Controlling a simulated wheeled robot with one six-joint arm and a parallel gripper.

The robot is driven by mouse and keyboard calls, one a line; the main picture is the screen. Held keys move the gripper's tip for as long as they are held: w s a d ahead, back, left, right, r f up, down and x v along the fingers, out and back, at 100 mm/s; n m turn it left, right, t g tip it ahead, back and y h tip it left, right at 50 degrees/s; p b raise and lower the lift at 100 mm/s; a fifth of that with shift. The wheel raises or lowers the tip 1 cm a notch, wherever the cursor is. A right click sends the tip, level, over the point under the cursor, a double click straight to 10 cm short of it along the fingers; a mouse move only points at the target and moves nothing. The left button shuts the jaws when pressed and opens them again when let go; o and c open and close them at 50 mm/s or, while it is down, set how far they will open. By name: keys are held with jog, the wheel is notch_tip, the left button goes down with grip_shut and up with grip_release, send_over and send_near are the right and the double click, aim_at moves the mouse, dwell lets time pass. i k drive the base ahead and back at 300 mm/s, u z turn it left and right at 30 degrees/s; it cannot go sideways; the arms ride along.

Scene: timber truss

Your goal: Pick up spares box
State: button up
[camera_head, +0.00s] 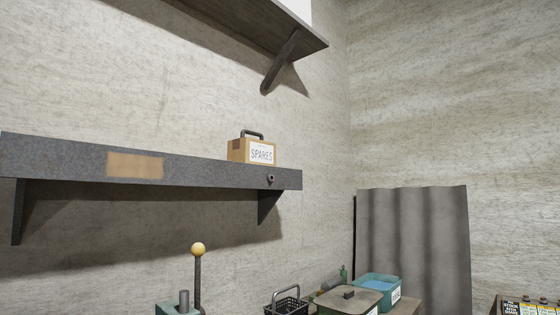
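The spares box (238,150) is a small tan box with a white label reading "SPARES" and a dark handle on top. It stands upright near the right end of a dark grey wall shelf (70,160). My gripper is not in view, so its place relative to the box does not show.
A higher shelf (240,25) with a slanted bracket hangs above. Below are a black basket (286,304), a lidded box (348,297), a teal bin (378,284) and a yellow-knobbed lever (198,250). A corrugated grey panel (415,245) stands at right. The shelf left of the box is clear.

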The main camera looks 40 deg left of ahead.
aim_at(244, 149)
jog(key=i, duration=1.65)
jog(key=u, duration=1.7)
jog(key=i, duration=0.55)
jog(key=u, duration=0.1)
